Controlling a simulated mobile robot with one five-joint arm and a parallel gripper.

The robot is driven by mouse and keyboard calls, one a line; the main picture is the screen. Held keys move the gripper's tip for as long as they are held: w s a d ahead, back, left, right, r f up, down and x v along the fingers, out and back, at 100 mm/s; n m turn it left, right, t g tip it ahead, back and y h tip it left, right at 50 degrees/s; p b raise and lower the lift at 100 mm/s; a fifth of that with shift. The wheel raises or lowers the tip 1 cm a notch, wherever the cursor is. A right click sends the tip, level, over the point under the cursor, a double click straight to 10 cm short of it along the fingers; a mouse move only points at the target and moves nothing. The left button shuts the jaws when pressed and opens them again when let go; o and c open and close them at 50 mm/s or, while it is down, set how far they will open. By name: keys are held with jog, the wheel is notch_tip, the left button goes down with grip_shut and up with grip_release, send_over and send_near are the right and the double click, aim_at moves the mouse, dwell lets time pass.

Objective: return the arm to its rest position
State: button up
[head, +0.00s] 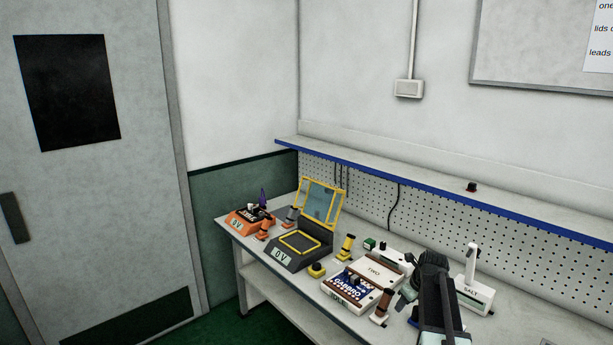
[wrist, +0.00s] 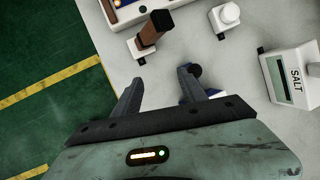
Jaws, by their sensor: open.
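My gripper (wrist: 158,85) is open in the wrist view, with nothing between its two dark fingers. It is over the pale bench top, near the bench edge. A brown-handled piece on a white base (wrist: 152,32) stands just beyond the fingertips. A dark round part and a blue patch show beside the right finger, partly hidden by it. In the head view my dark arm reaches up over the right part of the bench (head: 352,319), and the fingertips are hard to make out there.
A white SALT unit (head: 474,293) stands right of my arm. Left of it are a box marked TWO (head: 374,269), a dark unit with a raised yellow-framed lid (head: 320,203) and an orange unit (head: 248,222). A blue-edged shelf (head: 430,187) runs behind. Green floor (wrist: 35,60) lies beyond the bench edge.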

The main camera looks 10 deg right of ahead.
jog(key=s+a+f+n+g+y+b, duration=0.15)
jog(key=a+n, duration=0.55)
jog(key=a, duration=0.7)
jog(key=s+a+f+n+g+h+b, duration=0.1)
jog(key=s+a+f+n, duration=0.35)
jog(key=a, duration=1.05)
jog(key=s+a+n+g, duration=0.1)
jog(key=s+n, duration=0.4)
jog(key=n, duration=0.5)
jog(key=s+a+r+n+g, duration=0.1)
jog(key=s+n, duration=0.4)
jog(key=n, duration=0.5)
jog(key=shift+s+a, duration=0.25)
jog(key=shift+a, duration=0.3)
jog(key=shift+c, duration=1.4)
